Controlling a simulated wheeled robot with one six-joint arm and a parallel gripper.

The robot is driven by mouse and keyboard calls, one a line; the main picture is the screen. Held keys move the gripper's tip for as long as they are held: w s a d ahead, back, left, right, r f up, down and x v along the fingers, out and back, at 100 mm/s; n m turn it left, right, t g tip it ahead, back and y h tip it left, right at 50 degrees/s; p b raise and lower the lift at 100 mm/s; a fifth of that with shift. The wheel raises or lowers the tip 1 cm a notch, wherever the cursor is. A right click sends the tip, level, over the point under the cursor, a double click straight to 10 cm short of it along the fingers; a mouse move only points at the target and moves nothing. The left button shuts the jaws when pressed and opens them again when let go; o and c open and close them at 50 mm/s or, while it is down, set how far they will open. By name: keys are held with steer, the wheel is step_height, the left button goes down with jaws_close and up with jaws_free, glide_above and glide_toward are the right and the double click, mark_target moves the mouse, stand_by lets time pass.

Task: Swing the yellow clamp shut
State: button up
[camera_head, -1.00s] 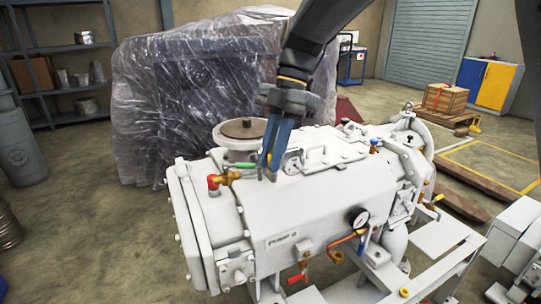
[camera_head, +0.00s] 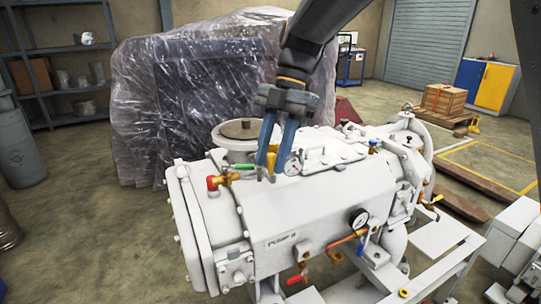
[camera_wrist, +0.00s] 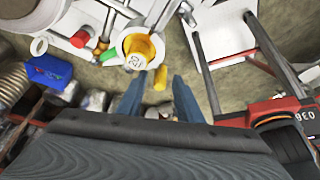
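The yellow clamp (camera_head: 273,150) shows as a small yellow patch between my fingers, on top of the white vacuum pump (camera_head: 310,210). In the wrist view a yellow round part with a marked face (camera_wrist: 140,52) and a short yellow bar (camera_wrist: 160,77) lie just beyond my fingertips. My gripper (camera_head: 271,165) points down over the pump top, its two blue fingers apart with a gap between them. The gap also shows in the wrist view (camera_wrist: 155,88), with nothing gripped. Fingers hide part of the clamp in the head view; I cannot tell whether they touch it.
A green-handled valve (camera_head: 244,166) and a red-capped brass fitting (camera_head: 218,181) sit left of my gripper. A pressure gauge (camera_head: 293,165) is close on its right. A round flange (camera_head: 240,133) stands behind. A plastic-wrapped load (camera_head: 190,95) fills the back.

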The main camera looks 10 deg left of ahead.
steer(key=v, duration=0.7)
steer(key=shift+r+b, duration=0.35)
steer(key=shift+b, duration=0.05)
